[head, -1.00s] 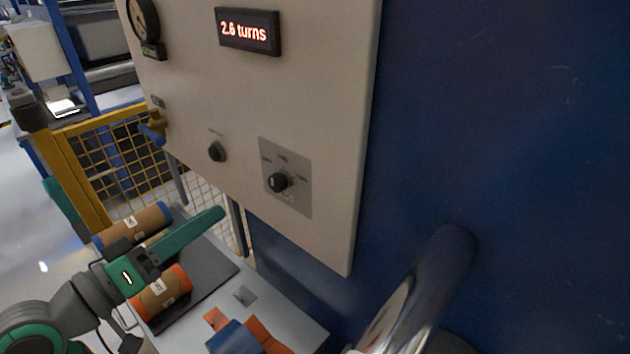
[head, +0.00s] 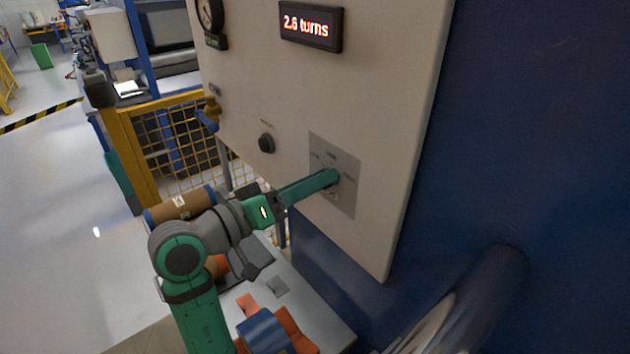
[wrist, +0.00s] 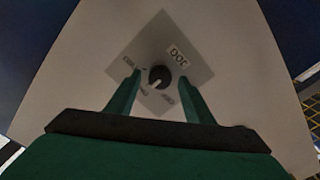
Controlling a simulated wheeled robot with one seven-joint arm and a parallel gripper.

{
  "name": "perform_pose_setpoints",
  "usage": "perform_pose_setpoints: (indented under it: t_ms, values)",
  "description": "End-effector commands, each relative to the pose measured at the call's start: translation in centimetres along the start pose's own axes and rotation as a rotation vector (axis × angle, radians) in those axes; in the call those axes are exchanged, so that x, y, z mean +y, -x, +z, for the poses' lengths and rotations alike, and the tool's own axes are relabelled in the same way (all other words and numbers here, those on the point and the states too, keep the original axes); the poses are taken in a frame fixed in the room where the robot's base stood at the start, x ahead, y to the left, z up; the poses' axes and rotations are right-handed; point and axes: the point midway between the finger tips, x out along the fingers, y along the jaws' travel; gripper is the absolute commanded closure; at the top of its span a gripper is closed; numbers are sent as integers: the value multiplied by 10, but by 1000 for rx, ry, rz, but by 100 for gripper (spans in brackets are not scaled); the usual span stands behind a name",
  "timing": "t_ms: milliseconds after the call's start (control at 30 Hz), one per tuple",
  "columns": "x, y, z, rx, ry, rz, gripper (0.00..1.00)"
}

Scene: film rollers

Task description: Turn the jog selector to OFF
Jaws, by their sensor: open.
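The jog selector is a black round knob with a pale pointer mark. In the wrist view the jog selector (wrist: 159,77) sits on a grey square plate (wrist: 160,45) labelled JOG, with small labels around it too blurred to read surely. My gripper (wrist: 160,85) is open, with one green finger on each side of the knob in the picture; I cannot tell whether they touch it. In the head view my gripper (head: 332,178) is at the plate (head: 345,200) and hides the knob.
Below are rolls (head: 180,204) and a blue cylinder (head: 264,332). A thick dark-blue bar (head: 490,280) is at right.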

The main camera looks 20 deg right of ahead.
Motion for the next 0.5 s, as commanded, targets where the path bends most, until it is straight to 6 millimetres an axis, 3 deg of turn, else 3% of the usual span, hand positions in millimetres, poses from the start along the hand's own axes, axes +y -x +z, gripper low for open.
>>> perform_pose_setpoints:
  t_ms: [333,367,500]
  values:
    - [0,-5,0,0,0,0,52]
    - [0,-5,0,0,-1,0,55]
    - [0,-5,0,0,0,0,88]
